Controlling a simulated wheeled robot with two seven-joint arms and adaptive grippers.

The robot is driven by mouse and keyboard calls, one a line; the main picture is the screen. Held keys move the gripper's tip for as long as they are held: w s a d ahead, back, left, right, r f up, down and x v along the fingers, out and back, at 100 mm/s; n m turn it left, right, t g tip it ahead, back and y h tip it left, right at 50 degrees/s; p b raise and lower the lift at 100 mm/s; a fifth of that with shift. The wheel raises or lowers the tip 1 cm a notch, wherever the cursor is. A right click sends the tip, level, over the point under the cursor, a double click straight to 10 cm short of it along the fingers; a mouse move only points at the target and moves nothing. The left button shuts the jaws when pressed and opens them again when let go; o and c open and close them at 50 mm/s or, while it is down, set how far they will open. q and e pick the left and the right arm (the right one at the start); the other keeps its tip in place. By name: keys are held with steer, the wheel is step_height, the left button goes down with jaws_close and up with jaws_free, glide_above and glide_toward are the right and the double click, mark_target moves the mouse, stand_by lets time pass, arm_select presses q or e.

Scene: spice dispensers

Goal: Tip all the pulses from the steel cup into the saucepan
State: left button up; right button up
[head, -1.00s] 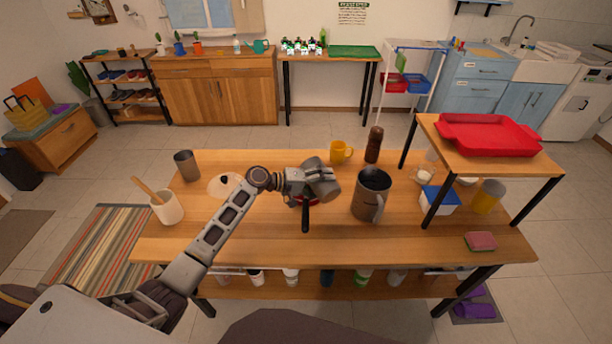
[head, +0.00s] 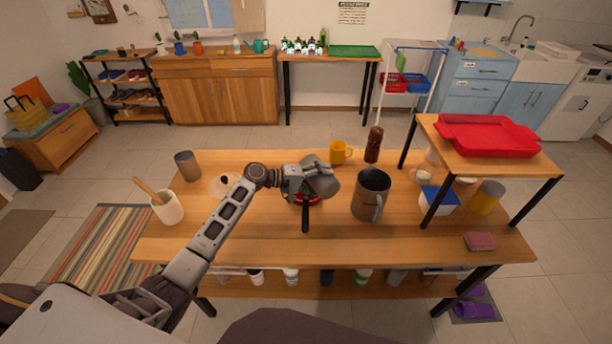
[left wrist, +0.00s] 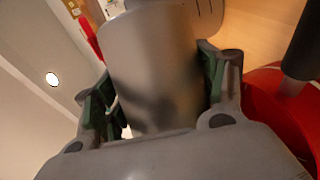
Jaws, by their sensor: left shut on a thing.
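My left gripper (head: 304,179) is shut on the steel cup (head: 322,181), a plain grey cup held strongly tilted over the red saucepan (head: 313,201). The gripper's fingers (left wrist: 158,98) lie on both sides of the cup (left wrist: 152,62) in the left wrist view. The saucepan's black handle (head: 305,218) points toward me. The saucepan also shows at the right of the left wrist view (left wrist: 262,112). The cup and gripper hide most of the pan. The cup's inside and any pulses are hidden. My right gripper is not in view.
A large grey jug (head: 369,200) stands close right of the saucepan. A yellow mug (head: 338,153) and a brown mill (head: 374,145) are behind. Another grey cup (head: 187,166) and a white crock (head: 167,208) stand left.

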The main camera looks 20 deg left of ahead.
arm_select(q)
steer(key=shift+w+a+r+n, duration=0.1)
steer(key=shift+r+n, duration=0.3)
steer(key=shift+r, duration=0.2)
steer(key=shift+w+a+r+n+h+p, duration=0.25)
steer(key=shift+r+n+h+p, duration=0.1)
steer(key=shift+r+n, duration=0.15)
steer(key=shift+w+a+r+n+h+p, duration=0.15)
steer(key=shift+a+r+n+h+p, duration=0.15)
steer(key=shift+n, duration=0.2)
stand_by(0.8)
steer(key=shift+w+a+r+n+h, duration=0.45)
steer(key=shift+r+n, duration=0.1)
steer(key=shift+n, duration=0.25)
steer(key=shift+w+a+r+n+h, duration=0.3)
steer(key=shift+w+r+n, duration=0.15)
steer(key=shift+n, duration=0.35)
stand_by(1.3)
steer(key=s+f+m, duration=0.1)
steer(key=d+m+y, duration=0.1)
steer(key=m, duration=0.1)
steer(key=shift+s+d+f, duration=0.3)
steer(key=shift+s+f, duration=0.1)
steer(key=shift+s+d+f+m+y, duration=0.1)
steer(key=shift+d+f+m+y, duration=0.05)
steer(key=shift+f+m+y, duration=0.15)
steer(key=shift+d+f, duration=0.1)
